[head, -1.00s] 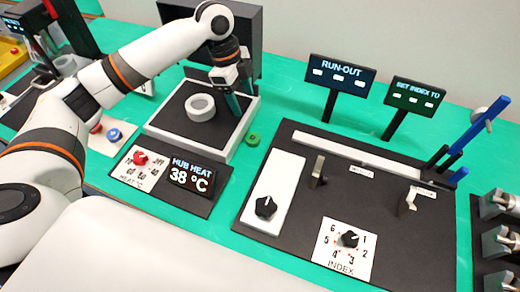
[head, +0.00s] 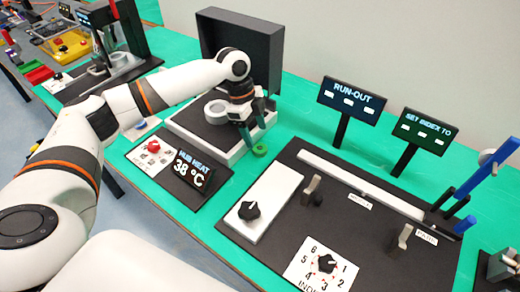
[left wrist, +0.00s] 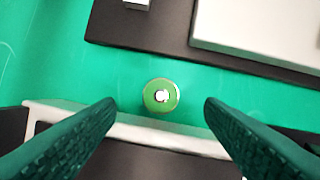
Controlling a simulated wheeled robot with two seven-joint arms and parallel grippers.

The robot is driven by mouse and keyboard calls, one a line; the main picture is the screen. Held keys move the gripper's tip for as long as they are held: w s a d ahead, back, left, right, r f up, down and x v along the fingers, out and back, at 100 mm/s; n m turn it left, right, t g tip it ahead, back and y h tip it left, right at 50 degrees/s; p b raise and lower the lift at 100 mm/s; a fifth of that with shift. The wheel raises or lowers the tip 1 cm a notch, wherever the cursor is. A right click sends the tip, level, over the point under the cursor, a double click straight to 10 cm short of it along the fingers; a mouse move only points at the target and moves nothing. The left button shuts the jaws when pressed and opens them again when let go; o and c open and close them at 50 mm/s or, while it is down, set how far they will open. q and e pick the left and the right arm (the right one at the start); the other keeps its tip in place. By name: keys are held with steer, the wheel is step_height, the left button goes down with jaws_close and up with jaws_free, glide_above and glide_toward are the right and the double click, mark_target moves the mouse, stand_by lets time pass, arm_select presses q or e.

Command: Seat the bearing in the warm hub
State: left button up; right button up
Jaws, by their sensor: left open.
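The bearing, a small green ring (head: 260,150) with a pale centre hole, lies flat on the green table in front of the heater box. It also shows in the left wrist view (left wrist: 150,103), centred between the fingers. My left gripper (head: 252,128) is open and empty above the bearing, its dark green fingers spread on either side and apart from it. The hub, a grey ring (head: 208,112), lies in the open, white-rimmed heater box (head: 233,155). The left forearm passes close to the hub in the head view. My right gripper is out of view.
The heater's dark lid (head: 265,60) stands open. A display (head: 194,168) reads HUB HEAT 38 °C, with a red knob (head: 153,146) beside it. A black run-out station (head: 370,225) with posts and dials is at right. A narrow green strip separates it from the heater.

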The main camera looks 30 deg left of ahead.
mark_target(260, 148)
arm_select(q)
steer(key=x, duration=0.5)
steer(key=shift+f+p, duration=0.2)
steer(key=shift+p, duration=0.1)
steer(key=shift+a, duration=0.1)
steer(key=c, duration=1.2)
step_height(260, 148, up, 10)
steer(key=s+d+r+n+t+y, duration=0.1)
steer(key=s+d+n, duration=0.1)
steer(key=s+n, duration=0.2)
steer(key=s+d+n+t+y, duration=0.1)
steer(key=s+d+n, duration=0.2)
steer(key=n, duration=0.4)
steer(key=s+d+r+n+t+y, duration=0.1)
steer(key=s+d+n, duration=0.1)
steer(key=s+n, duration=0.3)
steer(key=shift+s+d+r+n, duration=0.1)
steer(key=shift+d+r+n, duration=0.25)
steer(key=shift+n, duration=0.35)
